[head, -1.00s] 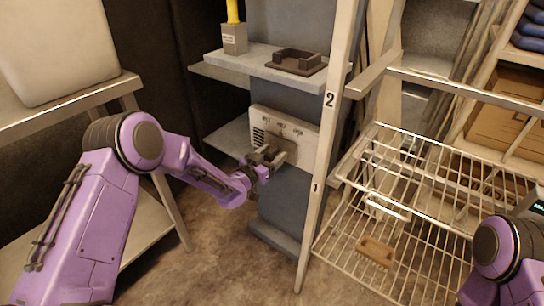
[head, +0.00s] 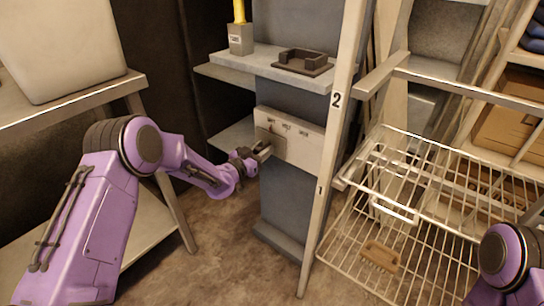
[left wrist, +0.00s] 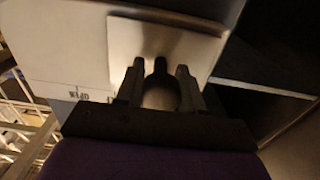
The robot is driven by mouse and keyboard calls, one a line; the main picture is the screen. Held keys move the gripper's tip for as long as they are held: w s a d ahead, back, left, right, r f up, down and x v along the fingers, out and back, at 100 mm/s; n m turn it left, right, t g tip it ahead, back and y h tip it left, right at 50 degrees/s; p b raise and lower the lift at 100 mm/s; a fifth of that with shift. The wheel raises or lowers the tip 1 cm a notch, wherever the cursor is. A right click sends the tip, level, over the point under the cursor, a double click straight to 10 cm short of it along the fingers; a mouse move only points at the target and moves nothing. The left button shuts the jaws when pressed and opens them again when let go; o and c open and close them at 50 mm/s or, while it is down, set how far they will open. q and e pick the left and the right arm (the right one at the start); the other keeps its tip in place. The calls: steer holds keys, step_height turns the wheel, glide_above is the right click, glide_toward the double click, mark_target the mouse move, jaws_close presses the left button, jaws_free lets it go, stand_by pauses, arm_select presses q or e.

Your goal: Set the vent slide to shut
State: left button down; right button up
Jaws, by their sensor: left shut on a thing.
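The vent panel (head: 305,150) is a pale plate on the grey column, with small marks along its upper edge. The vent slide (head: 270,138), a greyer metal plate, sits at the panel's left end; no vent slots show beside it. In the left wrist view the slide (left wrist: 205,48) is a bright plate with a dark knob (left wrist: 160,68). My left gripper (head: 264,151) is at the slide's lower part, its fingers (left wrist: 159,78) on either side of the knob and shut on it. My right gripper is out of view.
A shelf (head: 262,64) above the panel holds a dark tray (head: 303,68) and a grey block with a yellow handle (head: 240,38). A numbered post (head: 328,150) stands close right of the panel. A wire rack (head: 345,245) fills the right side.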

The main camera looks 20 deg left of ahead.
arm_select(q)
steer(key=shift+w+a+r, duration=0.15)
steer(key=shift+a+r, duration=0.05)
steer(key=shift+r, duration=0.05)
steer(key=c, duration=0.7)
jaws_free()
steer(key=shift+a, duration=0.15)
steer(key=shift+c, duration=0.2)
steer(key=shift+f, duration=0.1)
steer(key=shift+s, duration=0.35)
steer(key=p+v, duration=0.1)
steer(key=v, duration=0.9)
